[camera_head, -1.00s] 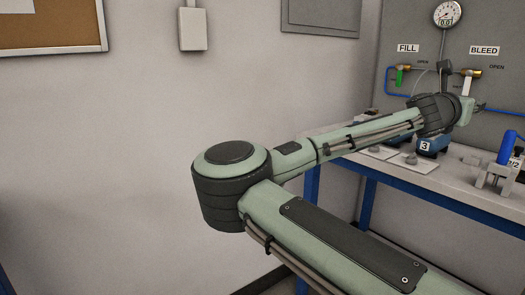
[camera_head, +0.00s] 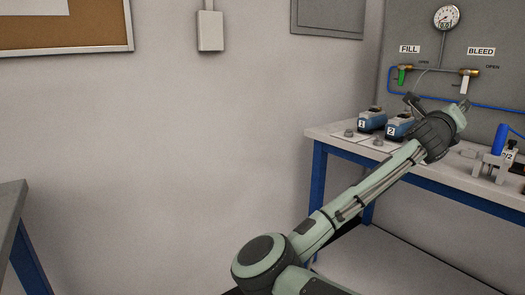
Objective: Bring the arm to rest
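My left arm shows in the head view, with its pale green and dark grey elbow (camera_head: 262,260) low in the middle. Its forearm (camera_head: 370,190) slopes up to the right over the bench. The wrist end with the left gripper (camera_head: 461,107) is in front of the grey panel, above the bench top. The fingers are small and partly hidden by the wrist, so I cannot tell whether they are open or shut. No held object shows. My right gripper is not in view.
A grey bench (camera_head: 337,135) with blue legs stands at right. Blue numbered units (camera_head: 372,119) and a blue-handled fixture (camera_head: 499,140) are on it. The panel (camera_head: 400,25) behind carries a gauge (camera_head: 446,17) and valves. Another table edge (camera_head: 12,208) shows at left. Bare wall lies between.

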